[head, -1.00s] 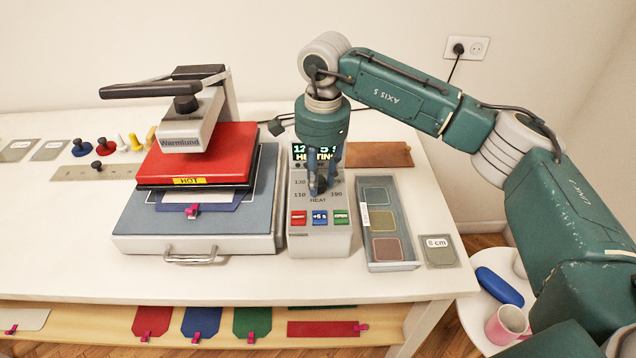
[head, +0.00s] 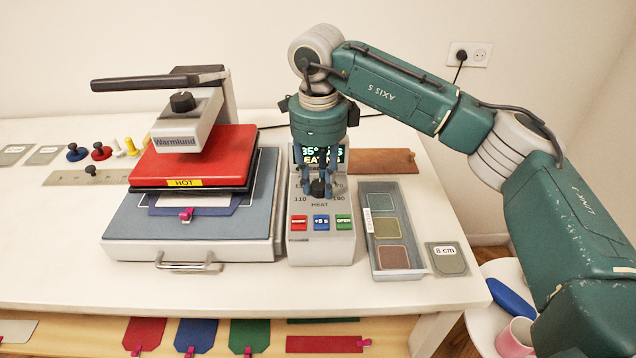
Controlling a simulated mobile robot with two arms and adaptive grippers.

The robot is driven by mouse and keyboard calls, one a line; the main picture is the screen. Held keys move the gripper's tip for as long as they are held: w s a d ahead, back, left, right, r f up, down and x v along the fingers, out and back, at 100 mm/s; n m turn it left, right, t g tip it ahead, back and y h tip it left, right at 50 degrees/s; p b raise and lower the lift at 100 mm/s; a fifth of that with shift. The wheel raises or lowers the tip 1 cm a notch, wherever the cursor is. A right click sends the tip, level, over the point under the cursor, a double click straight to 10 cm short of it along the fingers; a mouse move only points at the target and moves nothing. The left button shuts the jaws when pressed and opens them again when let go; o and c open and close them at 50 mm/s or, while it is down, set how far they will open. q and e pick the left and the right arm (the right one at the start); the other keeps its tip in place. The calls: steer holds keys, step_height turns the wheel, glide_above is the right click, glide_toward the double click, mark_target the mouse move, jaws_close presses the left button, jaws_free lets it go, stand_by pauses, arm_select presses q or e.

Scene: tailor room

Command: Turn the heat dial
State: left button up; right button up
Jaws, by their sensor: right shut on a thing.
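The heat dial (head: 318,188) is a small black knob on the sloped face of the grey control box (head: 320,249). Numbers such as 110 and 190 and the word HEAT stand around it. My right gripper (head: 318,186) points down over the box, its fingers shut on the dial from both sides. A lit display (head: 338,154) above the dial is partly hidden by the gripper. Red, blue and green buttons sit below the dial. The heat press (head: 193,158) stands to the left with its red upper plate marked HOT. My left gripper is not in view.
A tray of colour swatches (head: 415,273) and an 8 cm card (head: 448,259) lie right of the box. A brown strip (head: 382,162) lies behind. Pins and a ruler (head: 62,178) are at the left. The table's front strip is clear.

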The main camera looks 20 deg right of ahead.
steer(key=m, duration=0.3)
steer(key=m+b, duration=0.1)
steer(key=m, duration=0.1)
steer(key=shift+d+m, duration=0.2)
steer(key=shift+m, duration=0.2)
steer(key=m, duration=0.3)
steer(key=shift+a+f+m+g+b, duration=0.1)
steer(key=shift+m+g+b, duration=0.2)
steer(key=shift+m, duration=0.1)
steer(key=shift+s+m, duration=0.1)
steer(key=shift+m, duration=0.7)
steer(key=shift+a+f, duration=0.1)
steer(key=o, duration=1.1)
steer(key=shift+s, duration=0.1)
steer(key=shift+o, duration=0.2)
steer(key=shift+s, duration=0.1)
